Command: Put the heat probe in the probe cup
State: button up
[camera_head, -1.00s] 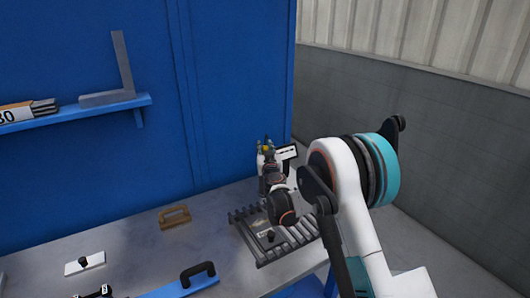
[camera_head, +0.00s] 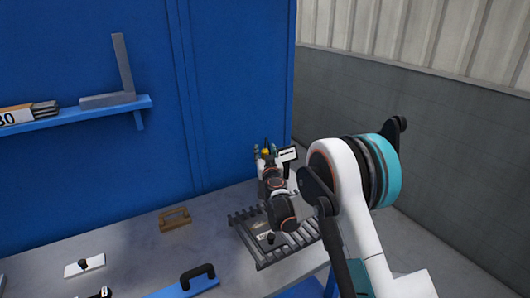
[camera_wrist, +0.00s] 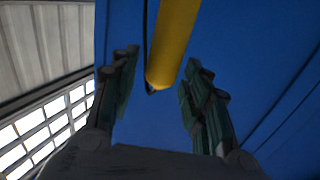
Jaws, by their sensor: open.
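A yellow rod with a rounded end (camera_wrist: 172,45) hangs into the wrist view from the top, with a thin dark line beside it; it may be the heat probe, but I cannot be sure. Its end lies between the two fingers of my gripper (camera_wrist: 160,88), which are spread apart with visible space on both sides. In the head view a small yellow patch (camera_head: 265,152) shows at my gripper (camera_head: 266,150), at the back of the bench. I cannot make out the probe cup; the arm may cover it.
A grey slotted rack (camera_head: 247,239) lies under my wrist. A small white-faced device (camera_head: 289,154) stands right of my gripper. On the bench are a wooden-handled piece (camera_head: 174,218), a white plate with a knob (camera_head: 84,265) and a black handle (camera_head: 198,274). A blue panel (camera_head: 235,100) rises behind.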

jog(key=s+d+p, duration=0.2)
jog(key=s, duration=0.9)
jog(key=s+d+r+n+g+y, duration=0.1)
jog(key=s+d+r+g+y, duration=0.15)
jog(key=s+r, duration=0.5)
jog(key=s+d+r+n+g+y, duration=0.1)
jog(key=s+d+r+n, duration=0.3)
jog(key=r, duration=0.7)
jog(key=s+d+f+m+g+h, duration=0.2)
jog(key=s+d, duration=0.4)
jog(key=s, duration=0.5)
jog(key=s+d+f+m+g+h, duration=0.2)
jog(key=s+d+f, duration=0.2)
jog(key=s, duration=0.7)
jog(key=s+d+f+m+g+h, duration=0.2)
jog(key=s+d+m+g+h, duration=0.1)
jog(key=s+d, duration=0.5)
jog(key=s, duration=0.3)
jog(key=shift+s+d+f, duration=0.15)
jog(key=shift+s+f, duration=0.05)
jog(key=shift+f, duration=0.2)
